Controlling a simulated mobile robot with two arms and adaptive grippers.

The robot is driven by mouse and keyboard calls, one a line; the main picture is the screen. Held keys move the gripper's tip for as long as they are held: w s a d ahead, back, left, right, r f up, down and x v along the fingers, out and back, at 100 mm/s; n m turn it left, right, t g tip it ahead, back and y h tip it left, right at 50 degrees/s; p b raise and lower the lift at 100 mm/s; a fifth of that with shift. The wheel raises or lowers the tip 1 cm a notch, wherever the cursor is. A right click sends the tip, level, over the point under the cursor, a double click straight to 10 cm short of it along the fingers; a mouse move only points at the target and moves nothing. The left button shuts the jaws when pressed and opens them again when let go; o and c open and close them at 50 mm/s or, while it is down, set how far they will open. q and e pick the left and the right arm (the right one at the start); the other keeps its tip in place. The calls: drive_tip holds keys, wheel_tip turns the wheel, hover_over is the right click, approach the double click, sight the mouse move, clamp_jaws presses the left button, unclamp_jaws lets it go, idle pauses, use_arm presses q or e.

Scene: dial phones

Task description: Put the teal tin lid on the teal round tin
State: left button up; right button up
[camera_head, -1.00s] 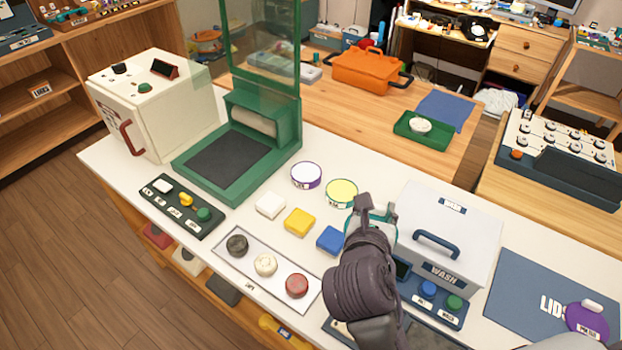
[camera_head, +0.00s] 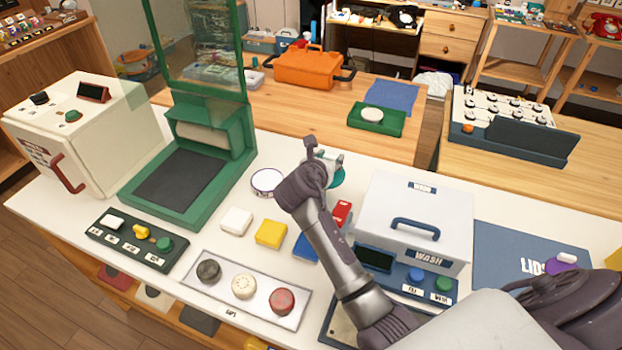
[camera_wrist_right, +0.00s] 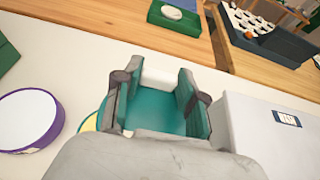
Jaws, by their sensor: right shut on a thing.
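My right gripper (camera_head: 327,160) is shut on the teal tin lid (camera_wrist_right: 155,108), which shows between its fingers in the right wrist view with a pale, knob-like part (camera_wrist_right: 162,77) at its far side. The teal round tin, with a yellow inside (camera_wrist_right: 90,122), is mostly hidden behind the gripper and lid; only a sliver shows at their left. In the head view, teal (camera_head: 337,181) shows just under the gripper; I cannot tell lid from tin there, or whether they touch. My left gripper is not in view.
A purple-rimmed round tin (camera_head: 267,181) stands left of the gripper. The white WASH box (camera_head: 415,205) is close on its right. White (camera_head: 236,221) and yellow (camera_head: 271,233) blocks lie in front. A purple lid (camera_head: 563,264) is on the blue LIDS mat (camera_head: 500,240).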

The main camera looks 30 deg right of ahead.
drive_tip(key=w+a+f, duration=0.2)
drive_tip(key=a, duration=0.1)
drive_tip(key=shift+w+a+f, duration=0.2)
drive_tip(key=shift+a+f, duration=0.1)
drive_tip(key=shift+f, duration=0.05)
wheel_tip(320, 180, down, 3)
drive_tip(key=shift+f, duration=0.45)
drive_tip(key=shift+f, duration=0.1)
drive_tip(key=o, duration=1.1)
